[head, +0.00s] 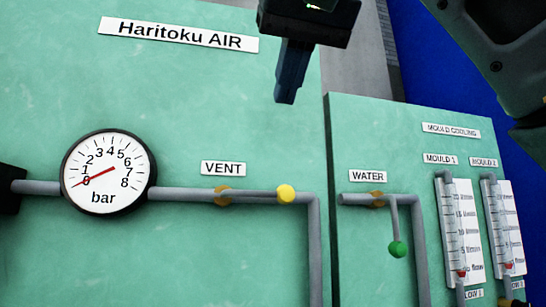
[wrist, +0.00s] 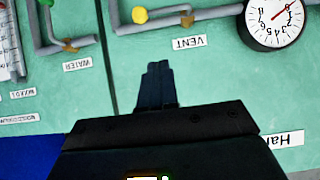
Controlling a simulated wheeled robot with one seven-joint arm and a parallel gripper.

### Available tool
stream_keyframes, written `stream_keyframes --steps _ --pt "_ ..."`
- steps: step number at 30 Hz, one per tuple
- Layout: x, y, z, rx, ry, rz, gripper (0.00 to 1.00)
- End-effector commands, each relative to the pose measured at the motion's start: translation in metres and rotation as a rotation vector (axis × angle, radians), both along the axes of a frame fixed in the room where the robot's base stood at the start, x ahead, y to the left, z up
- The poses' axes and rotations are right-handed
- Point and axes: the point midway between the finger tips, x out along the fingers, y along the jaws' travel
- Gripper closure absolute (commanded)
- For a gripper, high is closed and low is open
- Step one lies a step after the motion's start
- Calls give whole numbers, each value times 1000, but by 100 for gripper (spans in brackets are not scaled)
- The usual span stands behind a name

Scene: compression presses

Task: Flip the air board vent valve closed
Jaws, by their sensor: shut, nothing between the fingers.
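The vent valve sits on the grey pipe under the VENT label (head: 223,168). Its lever runs from a brass pivot (head: 222,197) rightward along the pipe to a yellow knob (head: 285,193), in line with the pipe. In the upside-down wrist view the yellow knob (wrist: 139,15) is at the top, left of the VENT label (wrist: 189,42). My gripper (head: 285,101) is shut and empty, fingers pointing down, above the yellow knob in the head view and apart from it. Its fingertips also show in the wrist view (wrist: 158,65), below the pipe.
A bar gauge (head: 108,172), needle near 0, is on the pipe left of the valve. The WATER valve, with a green knob (head: 397,249) hanging down, is on the separate green panel at right. Two mould flow meters (head: 461,230) stand farther right. The board around the VENT label is clear.

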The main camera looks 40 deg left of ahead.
Motion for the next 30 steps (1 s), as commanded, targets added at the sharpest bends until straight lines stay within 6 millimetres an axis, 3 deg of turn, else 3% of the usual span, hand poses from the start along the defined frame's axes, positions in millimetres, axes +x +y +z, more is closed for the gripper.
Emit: stream_keyframes --steps 5,18,24,30 --pt "9 10 -9 -1 4 0 100" --pt "54 62 -54 -2 3 -1 100" --pt "58 66 -82 0 1 -1 100" --pt "59 68 -94 0 0 0 100"
